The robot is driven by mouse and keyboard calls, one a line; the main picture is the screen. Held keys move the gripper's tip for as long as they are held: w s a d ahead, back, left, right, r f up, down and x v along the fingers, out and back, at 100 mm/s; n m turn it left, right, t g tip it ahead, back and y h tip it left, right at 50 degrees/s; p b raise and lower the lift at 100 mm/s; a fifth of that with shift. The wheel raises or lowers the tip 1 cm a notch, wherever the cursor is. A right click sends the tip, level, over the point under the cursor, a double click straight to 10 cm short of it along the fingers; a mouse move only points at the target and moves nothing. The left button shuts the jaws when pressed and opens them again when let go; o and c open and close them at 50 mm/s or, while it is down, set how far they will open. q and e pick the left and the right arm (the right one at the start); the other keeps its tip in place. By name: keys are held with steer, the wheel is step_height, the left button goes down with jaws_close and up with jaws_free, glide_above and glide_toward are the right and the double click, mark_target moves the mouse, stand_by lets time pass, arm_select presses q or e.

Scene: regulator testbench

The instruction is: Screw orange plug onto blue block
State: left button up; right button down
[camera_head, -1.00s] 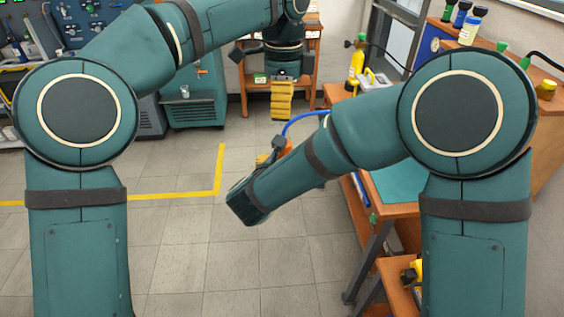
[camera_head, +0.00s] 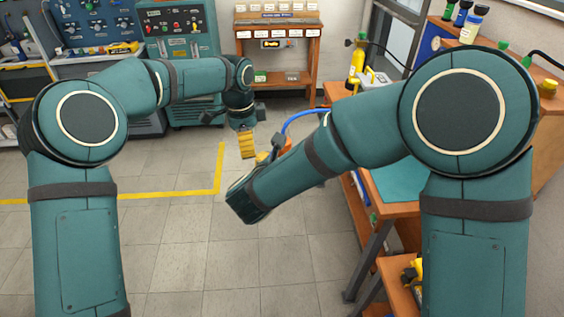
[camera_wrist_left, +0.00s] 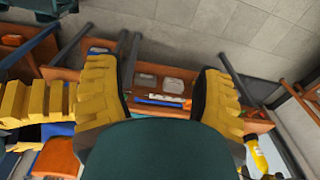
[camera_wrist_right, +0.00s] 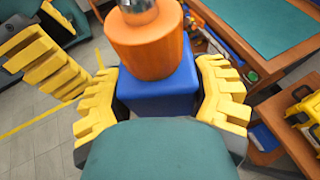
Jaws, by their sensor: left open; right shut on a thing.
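The blue block (camera_wrist_right: 158,95) is between the yellow fingers of my right gripper (camera_wrist_right: 165,100), which is shut on it. The orange plug (camera_wrist_right: 148,45), with a silver metal end, is at the block's upper face in the right wrist view. I cannot tell how far it is threaded. My left gripper (camera_head: 246,145) is open and empty, pointing down, to the left of the right hand in the head view. Its spread fingers (camera_wrist_left: 160,95) show in the left wrist view with nothing between them. In the head view my right forearm hides most of the right gripper.
A wooden workbench with a green mat (camera_head: 395,190) stands at the right. A wooden shelf (camera_head: 278,60) with small bins and a green cabinet (camera_head: 180,50) stand at the back. A yellow bottle (camera_head: 357,62) is on the bench. The tiled floor at centre is clear.

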steer(key=shift+d+r, duration=0.1)
steer(key=shift+d, duration=0.05)
arm_select(q)
steer(key=s+d+f+n+h, duration=0.15)
steer(key=s+f+n, duration=0.35)
steer(key=f, duration=0.6)
steer(key=s+d+f+n+h, duration=0.1)
steer(key=s+f+n+h, duration=0.15)
steer(key=s+f, duration=0.65)
steer(key=s+a+f+n, duration=0.1)
steer(key=s+f+n, duration=0.3)
steer(key=s, duration=0.3)
steer(key=s+a+f+n+t, duration=0.1)
steer(key=s+a+f+n, duration=0.1)
steer(key=s+f+n, duration=0.2)
steer(key=s+n, duration=0.2)
steer(key=s, duration=0.2)
steer(key=shift+s+a+y, duration=0.15)
steer(key=shift+s+y, duration=0.15)
steer(key=shift+w, duration=0.1)
arm_select(e)
steer(key=s+d+f, duration=0.1)
steer(key=s+d, duration=0.1)
steer(key=d, duration=0.7)
steer(key=s+d+f, duration=0.1)
steer(key=s+d, duration=0.1)
steer(key=d, duration=0.7)
steer(key=shift+s, duration=0.15)
